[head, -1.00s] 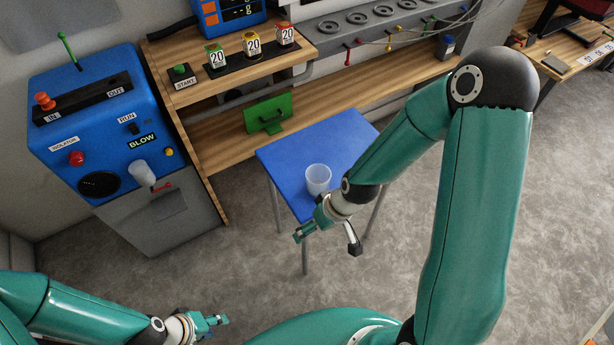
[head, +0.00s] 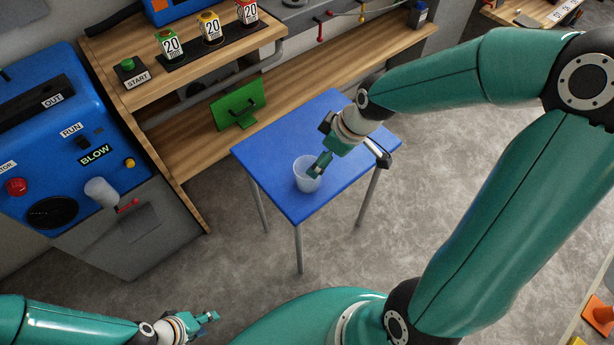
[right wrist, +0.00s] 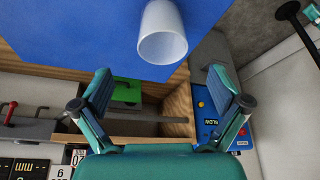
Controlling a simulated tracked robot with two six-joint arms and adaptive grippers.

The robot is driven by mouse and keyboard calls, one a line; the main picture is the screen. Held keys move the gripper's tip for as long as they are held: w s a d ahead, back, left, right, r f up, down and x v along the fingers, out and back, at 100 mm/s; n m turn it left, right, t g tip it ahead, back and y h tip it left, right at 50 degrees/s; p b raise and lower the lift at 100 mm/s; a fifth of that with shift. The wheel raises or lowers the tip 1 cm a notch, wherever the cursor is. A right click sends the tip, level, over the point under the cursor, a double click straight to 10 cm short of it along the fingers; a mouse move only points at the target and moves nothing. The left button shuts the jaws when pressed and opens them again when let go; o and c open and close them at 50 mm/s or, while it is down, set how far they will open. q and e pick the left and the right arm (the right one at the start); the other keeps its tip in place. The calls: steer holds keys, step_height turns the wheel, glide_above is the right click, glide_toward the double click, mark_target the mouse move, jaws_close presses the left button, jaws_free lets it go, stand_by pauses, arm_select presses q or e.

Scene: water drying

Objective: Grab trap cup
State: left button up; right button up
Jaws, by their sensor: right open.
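A whitish translucent cup (head: 305,180) stands upright on the small blue table (head: 268,150). In the right wrist view the cup (right wrist: 163,35) is at the top centre, near the midline between my fingers, with its open mouth showing. My right gripper (head: 321,163) is over the table and overlaps the cup's upper right side in the head view. Its two fingers are spread, with nothing between them (right wrist: 160,75); touch with the cup cannot be made out. My left gripper (head: 208,318) is low at the left, over the floor and away from the table; its finger gap is unclear.
A blue machine (head: 60,140) with a white cylindrical part (head: 100,192) and red handle stands at the left. A wooden bench (head: 165,160) with a green panel (head: 238,103) lies behind the table. The floor in front of the table is clear.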

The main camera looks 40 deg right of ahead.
steer(key=x, duration=0.4)
steer(key=b+x, duration=0.1)
steer(key=x, duration=0.4)
steer(key=shift+a, duration=0.25)
steer(key=shift+r, duration=0.1)
steer(key=c, duration=1.2)
steer(key=shift+o, duration=0.2)
